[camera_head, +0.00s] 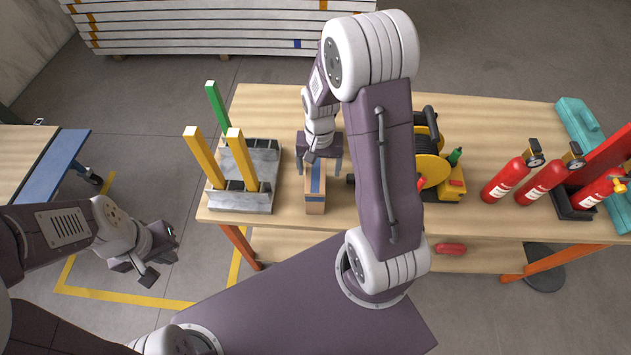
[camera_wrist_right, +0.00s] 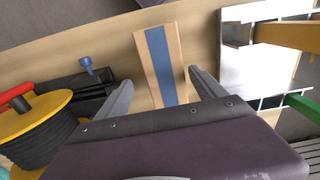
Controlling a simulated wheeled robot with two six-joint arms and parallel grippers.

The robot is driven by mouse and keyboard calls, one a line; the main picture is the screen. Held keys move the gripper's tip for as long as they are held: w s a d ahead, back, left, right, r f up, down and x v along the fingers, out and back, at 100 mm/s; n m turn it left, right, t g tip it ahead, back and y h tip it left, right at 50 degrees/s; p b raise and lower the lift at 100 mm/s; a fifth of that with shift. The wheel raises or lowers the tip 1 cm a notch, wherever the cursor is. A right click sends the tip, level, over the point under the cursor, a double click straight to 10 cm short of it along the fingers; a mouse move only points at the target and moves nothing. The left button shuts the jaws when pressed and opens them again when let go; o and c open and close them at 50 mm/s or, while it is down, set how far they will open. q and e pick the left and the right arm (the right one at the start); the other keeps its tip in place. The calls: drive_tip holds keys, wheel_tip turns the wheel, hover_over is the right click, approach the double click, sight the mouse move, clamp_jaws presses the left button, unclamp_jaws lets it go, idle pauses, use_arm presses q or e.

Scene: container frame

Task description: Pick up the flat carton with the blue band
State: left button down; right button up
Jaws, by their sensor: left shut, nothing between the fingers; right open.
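The flat carton (camera_head: 315,202) is brown with a blue band along its length. It lies on the wooden table, near the front edge, right of the grey block with posts. In the right wrist view the carton (camera_wrist_right: 161,62) lies between the two open fingers of my right gripper (camera_wrist_right: 158,92), with space on both sides. In the head view my right gripper (camera_head: 322,165) is over the carton's far end and hides part of it. Whether the fingers touch it cannot be told. My left gripper (camera_head: 150,268) is shut and empty, low over the floor left of the table.
A grey block (camera_head: 245,203) with yellow and green posts stands close left of the carton. A yellow cable reel (camera_head: 432,170) stands to its right. Red fire extinguishers (camera_head: 507,180) and a teal case (camera_head: 578,120) are at the table's right. The table's back left is clear.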

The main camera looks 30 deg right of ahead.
drive_tip(key=shift+w+f, duration=0.2)
drive_tip(key=f, duration=0.5)
drive_tip(key=shift+w+a, duration=0.1)
drive_tip(key=shift+a, duration=0.25)
clamp_jaws()
drive_tip(key=shift+r, duration=0.1)
drive_tip(key=shift+w+r, duration=0.1)
drive_tip(key=shift+r, duration=0.4)
wheel_tip(320, 180, up, 3)
drive_tip(key=shift+f, duration=0.1)
drive_tip(key=s+a+r, duration=0.6)
drive_tip(key=s+r, duration=0.1)
drive_tip(key=s, duration=0.3)
drive_tip(key=shift+a, duration=0.25)
